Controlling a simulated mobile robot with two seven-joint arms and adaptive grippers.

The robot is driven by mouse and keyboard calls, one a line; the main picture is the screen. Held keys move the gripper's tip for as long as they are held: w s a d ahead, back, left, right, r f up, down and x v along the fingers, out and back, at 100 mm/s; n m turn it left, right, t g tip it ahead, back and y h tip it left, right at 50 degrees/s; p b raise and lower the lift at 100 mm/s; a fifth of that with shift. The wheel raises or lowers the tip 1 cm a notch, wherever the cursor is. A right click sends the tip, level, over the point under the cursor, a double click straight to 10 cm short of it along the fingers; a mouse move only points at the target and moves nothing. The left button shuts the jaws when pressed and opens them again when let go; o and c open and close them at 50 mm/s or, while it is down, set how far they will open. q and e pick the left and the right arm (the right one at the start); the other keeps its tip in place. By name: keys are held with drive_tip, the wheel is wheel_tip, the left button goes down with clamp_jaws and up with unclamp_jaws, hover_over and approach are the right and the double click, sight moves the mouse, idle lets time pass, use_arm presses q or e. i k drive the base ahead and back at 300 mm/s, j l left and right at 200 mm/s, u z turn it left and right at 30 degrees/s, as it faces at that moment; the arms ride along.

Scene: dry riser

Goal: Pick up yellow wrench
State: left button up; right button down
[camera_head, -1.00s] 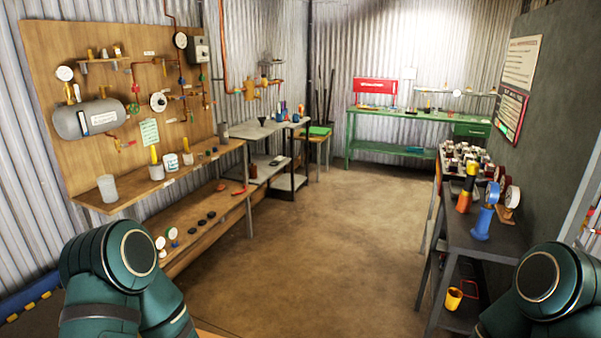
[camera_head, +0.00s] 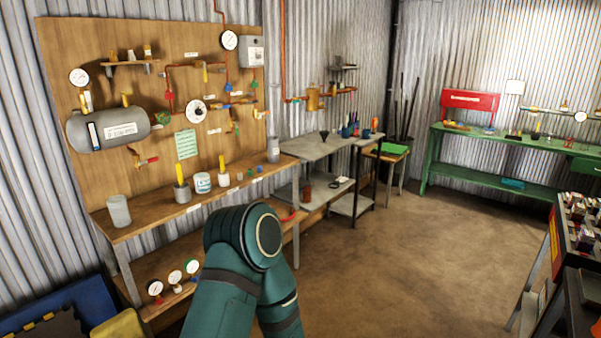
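I cannot clearly make out a yellow wrench. Two upright yellow items stand on the wooden wall shelf, one (camera_head: 182,174) in a grey cup and a smaller one (camera_head: 222,164) in a white cup; I cannot tell what they are. My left arm's teal links rise in front of the lower shelf, but its gripper is out of frame. My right arm and its gripper are not in view.
A grey table (camera_head: 312,146) and green workbench (camera_head: 480,141) stand behind. The central floor (camera_head: 400,240) is clear.

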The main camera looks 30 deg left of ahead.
sight(178, 168)
drive_tip(key=i+u, duration=0.3)
drive_tip(key=i, duration=0.4)
drive_tip(key=i+l+u, duration=0.1)
drive_tip(key=i+u, duration=0.2)
drive_tip(key=i, duration=0.35)
drive_tip(key=i+u, duration=0.7)
drive_tip(key=i+l+u, duration=0.2)
drive_tip(key=u, duration=0.15)
drive_tip(key=i, duration=0.1)
